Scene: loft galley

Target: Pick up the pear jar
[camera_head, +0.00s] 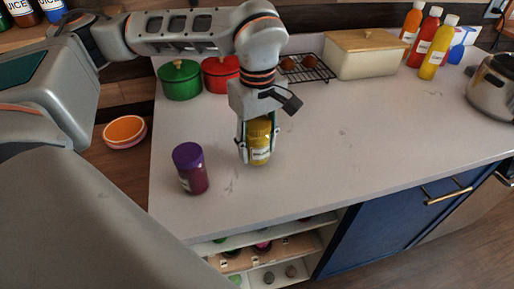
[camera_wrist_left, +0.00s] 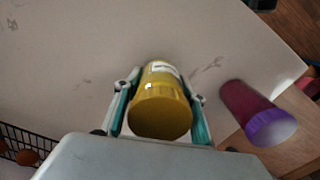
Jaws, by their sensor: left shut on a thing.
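The pear jar, a yellow jar with a yellow lid and a white label (camera_head: 261,155), stands upright at the counter, between the fingers of my left gripper (camera_head: 258,140). My left gripper reaches down from above and is shut on the jar's sides. In the left wrist view the yellow jar (camera_wrist_left: 161,110) shows lid first between the two teal-lined fingers (camera_wrist_left: 160,112). I cannot tell whether its base touches the counter. The label's words are too small to read. My right gripper is not in view.
A dark red jar with a purple lid (camera_head: 190,170) stands left of the yellow jar. Green (camera_head: 180,82) and red (camera_head: 221,74) pots, a wire rack (camera_head: 303,70) and a cream bread box (camera_head: 364,55) stand behind. The counter (camera_head: 350,135) is clear to the right.

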